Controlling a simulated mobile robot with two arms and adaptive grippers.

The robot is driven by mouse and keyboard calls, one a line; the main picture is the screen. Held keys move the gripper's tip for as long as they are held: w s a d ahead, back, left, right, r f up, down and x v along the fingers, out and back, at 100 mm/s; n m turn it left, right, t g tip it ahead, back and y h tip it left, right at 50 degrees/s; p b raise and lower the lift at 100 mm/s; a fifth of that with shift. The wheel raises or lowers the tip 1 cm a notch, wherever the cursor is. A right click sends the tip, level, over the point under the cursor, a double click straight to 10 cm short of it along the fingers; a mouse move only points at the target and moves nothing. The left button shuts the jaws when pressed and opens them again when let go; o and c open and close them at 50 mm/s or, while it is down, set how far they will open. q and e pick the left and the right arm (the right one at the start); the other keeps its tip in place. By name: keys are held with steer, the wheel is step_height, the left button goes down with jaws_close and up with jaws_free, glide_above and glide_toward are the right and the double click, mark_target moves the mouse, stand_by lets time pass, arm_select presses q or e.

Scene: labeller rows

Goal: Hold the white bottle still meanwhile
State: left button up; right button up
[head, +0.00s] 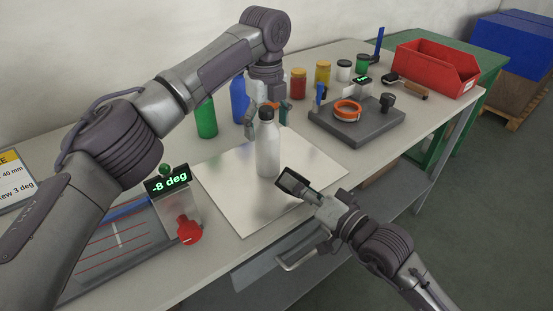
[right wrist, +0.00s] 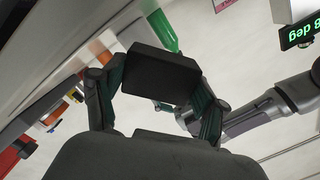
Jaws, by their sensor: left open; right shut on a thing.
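The white bottle (head: 268,150) with a black cap stands upright on a pale square plate (head: 222,187) in the head view. My left gripper (head: 267,108) comes down from above at the bottle's top, its fingers open near the cap. I cannot tell whether they touch the bottle. My right gripper (head: 308,190) is low, to the right of the bottle and apart from it. It is shut on a dark rectangular block (head: 290,182). In the right wrist view the block (right wrist: 160,75) sits between the two fingers. The white bottle cannot be made out there.
A display box (head: 168,184) reading "-8 deg" with a red knob (head: 189,231) stands left of the plate. Green (head: 206,118) and blue (head: 239,98) bottles stand behind. A dark tray (head: 345,137) bears an orange ring (head: 347,108). A red bin (head: 432,68) is far right.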

arm_select(q)
step_height(320, 180, up, 12)
steer(key=shift+r, duration=0.1)
stand_by(0.4)
